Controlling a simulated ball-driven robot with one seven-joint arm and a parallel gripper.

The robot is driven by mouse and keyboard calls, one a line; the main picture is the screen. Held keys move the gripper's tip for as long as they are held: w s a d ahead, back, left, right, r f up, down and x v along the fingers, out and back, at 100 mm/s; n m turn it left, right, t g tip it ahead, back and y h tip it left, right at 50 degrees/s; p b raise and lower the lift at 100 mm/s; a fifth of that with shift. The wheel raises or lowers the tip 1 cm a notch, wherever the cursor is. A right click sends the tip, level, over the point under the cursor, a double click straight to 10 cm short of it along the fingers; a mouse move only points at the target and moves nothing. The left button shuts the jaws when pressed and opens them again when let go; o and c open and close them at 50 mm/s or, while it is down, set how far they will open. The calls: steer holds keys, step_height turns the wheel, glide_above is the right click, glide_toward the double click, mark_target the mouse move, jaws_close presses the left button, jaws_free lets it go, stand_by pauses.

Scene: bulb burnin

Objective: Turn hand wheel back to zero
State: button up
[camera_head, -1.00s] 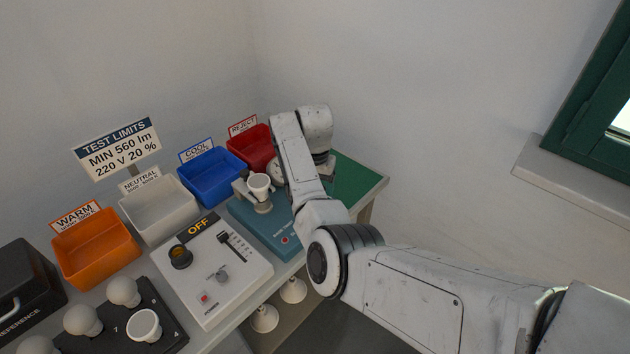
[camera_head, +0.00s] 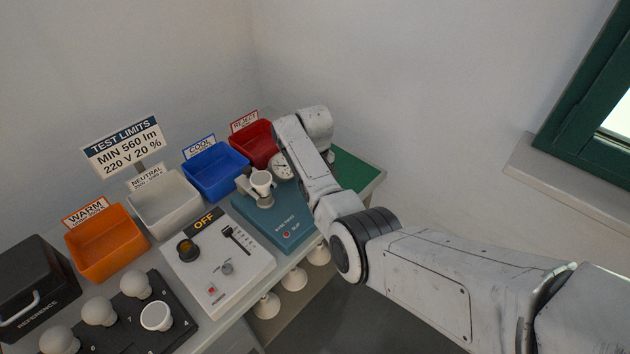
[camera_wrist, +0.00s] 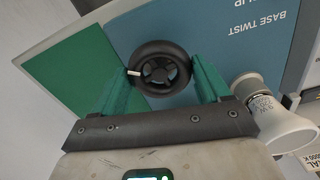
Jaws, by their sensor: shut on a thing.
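The black hand wheel (camera_wrist: 160,68) shows in the wrist view, with a small white mark on its rim at the left. My gripper (camera_wrist: 163,85) has its two green fingers on either side of the wheel's rim and is shut on it. In the head view the blue base twist tester (camera_head: 278,222) stands on the bench. It has a dial gauge (camera_head: 282,167) with a white face and a white-based bulb (camera_head: 262,183) in its holder. In the head view my arm hides the wheel and my fingers.
A green mat (camera_head: 352,170) lies at the bench's right end. Red (camera_head: 252,143), blue (camera_head: 214,174), white (camera_head: 164,206) and orange (camera_head: 106,243) bins stand along the back. A control box (camera_head: 218,262) reading OFF and a black bulb tray (camera_head: 182,330) are to the left.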

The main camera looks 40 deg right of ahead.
steer(key=n+p, duration=0.1)
steer(key=n, duration=0.5)
steer(key=shift+w+r, duration=0.1)
steer(key=shift+r, duration=0.05)
steer(key=n, duration=0.5)
steer(key=shift+n+p, duration=0.4)
steer(key=n, duration=1.2)
steer(key=o, duration=1)
steer(key=shift+o, duration=0.2)
step_height(320, 180, up, 11)
steer(key=shift+f+b, duration=0.2)
steer(key=shift+b, duration=0.25)
